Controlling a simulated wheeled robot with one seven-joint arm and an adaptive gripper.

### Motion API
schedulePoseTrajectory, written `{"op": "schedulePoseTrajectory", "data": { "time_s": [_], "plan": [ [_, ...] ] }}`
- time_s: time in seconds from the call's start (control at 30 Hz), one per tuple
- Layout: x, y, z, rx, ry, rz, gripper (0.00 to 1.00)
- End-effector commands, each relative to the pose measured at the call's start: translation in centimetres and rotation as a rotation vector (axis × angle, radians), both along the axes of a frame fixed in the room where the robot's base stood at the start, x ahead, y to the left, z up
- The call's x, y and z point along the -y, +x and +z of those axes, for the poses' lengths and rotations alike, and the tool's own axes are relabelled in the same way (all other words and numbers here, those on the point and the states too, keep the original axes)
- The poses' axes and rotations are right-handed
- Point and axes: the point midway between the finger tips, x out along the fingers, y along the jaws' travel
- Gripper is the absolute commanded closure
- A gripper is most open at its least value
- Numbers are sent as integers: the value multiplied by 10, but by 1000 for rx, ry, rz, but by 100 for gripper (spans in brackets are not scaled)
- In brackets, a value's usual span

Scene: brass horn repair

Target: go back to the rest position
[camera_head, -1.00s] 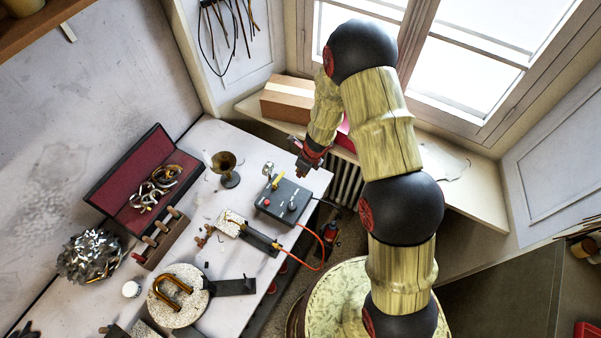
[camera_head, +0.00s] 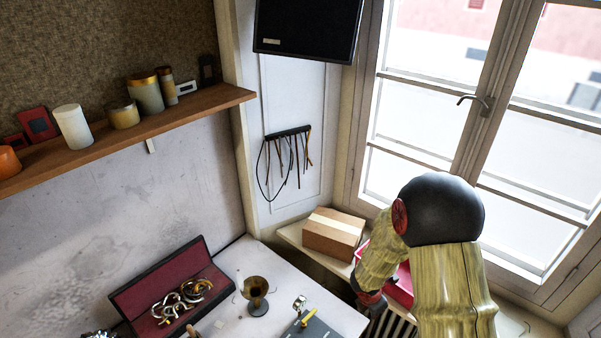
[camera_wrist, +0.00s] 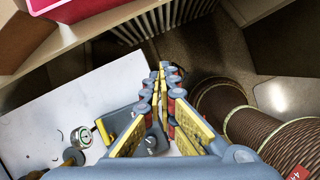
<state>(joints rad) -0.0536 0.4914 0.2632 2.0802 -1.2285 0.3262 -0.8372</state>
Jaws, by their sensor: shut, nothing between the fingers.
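My gripper (camera_wrist: 162,72) is shut and empty in the wrist view. Its two fingers converge to touching tips, with yellow pads on the inner faces. In the head view only the wrist end (camera_head: 371,301) shows clearly, low at the window side, beyond the right end of the workbench (camera_head: 335,310). The fingertips are too small to make out there. In the wrist view the fingers point over the dark floor (camera_wrist: 200,55) and towards the ribbed radiator (camera_wrist: 150,22), right of the white bench top (camera_wrist: 70,105).
A cardboard box (camera_head: 333,233) and a red item (camera_head: 400,285) are on the window ledge near my arm. A brass cup (camera_head: 256,296), an open red-lined case (camera_head: 165,290) and a grey control box (camera_head: 312,328) are on the bench. A shelf (camera_head: 120,138) hangs on the left wall.

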Motion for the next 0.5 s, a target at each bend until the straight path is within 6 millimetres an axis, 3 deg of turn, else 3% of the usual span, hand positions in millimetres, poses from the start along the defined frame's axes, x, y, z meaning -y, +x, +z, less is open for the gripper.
{"op": "schedulePoseTrajectory", "data": {
  "time_s": [0.03, 0.2, 0.37, 0.5],
  "plan": [
    [10, -8, 12, 51, 2, -179, 100],
    [28, -49, 54, 186, 37, -737, 100],
    [25, -94, 80, 277, 106, -1161, 100],
    [12, -132, 94, 324, 189, -1465, 100]
  ]
}}
